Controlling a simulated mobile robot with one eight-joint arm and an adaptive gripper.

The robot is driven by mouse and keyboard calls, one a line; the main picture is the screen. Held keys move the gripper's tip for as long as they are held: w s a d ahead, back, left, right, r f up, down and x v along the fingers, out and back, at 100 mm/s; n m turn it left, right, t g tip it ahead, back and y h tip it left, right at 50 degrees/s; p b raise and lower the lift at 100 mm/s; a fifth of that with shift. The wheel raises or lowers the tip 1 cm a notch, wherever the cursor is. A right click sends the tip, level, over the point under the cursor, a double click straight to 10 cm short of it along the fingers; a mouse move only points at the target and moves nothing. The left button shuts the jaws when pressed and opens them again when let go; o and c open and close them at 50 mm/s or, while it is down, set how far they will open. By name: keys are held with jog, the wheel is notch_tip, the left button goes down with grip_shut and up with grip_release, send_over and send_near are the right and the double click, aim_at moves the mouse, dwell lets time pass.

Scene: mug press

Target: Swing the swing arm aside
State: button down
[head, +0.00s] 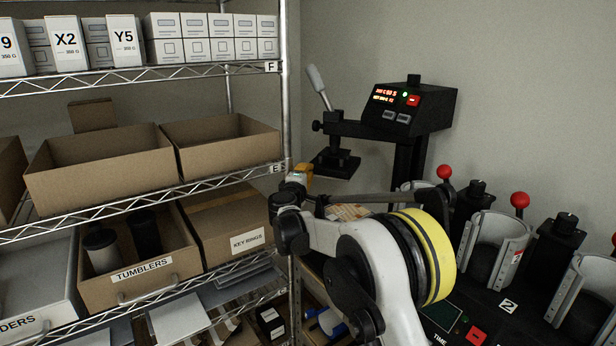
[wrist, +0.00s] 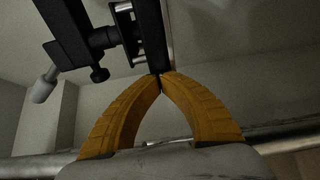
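The black swing arm (head: 350,129) of a heat press reaches left from the control box (head: 412,108). A lever with a grey grip (head: 318,86) rises at its left end, and a dark pressing head (head: 337,161) hangs below. My gripper (head: 303,170), with orange fingers, is below and left of the swing arm in the head view, partly hidden by my wrist. In the wrist view the fingertips (wrist: 160,76) meet with nothing seen between them. The dark bar of the press (wrist: 156,35) shows just beyond the tips, with the lever grip (wrist: 43,88) at left. I cannot tell whether they touch.
A wire shelf rack (head: 287,100) with open cardboard boxes (head: 100,180) stands at left, close to my gripper. Mug presses with red-knobbed levers (head: 520,200) stand at right. A bare wall (head: 345,40) is behind the press. My arm hides part of the bench.

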jog(key=shift+x, duration=1.15)
jog(key=shift+a+r, duration=0.1)
jog(key=shift+a, duration=0.05)
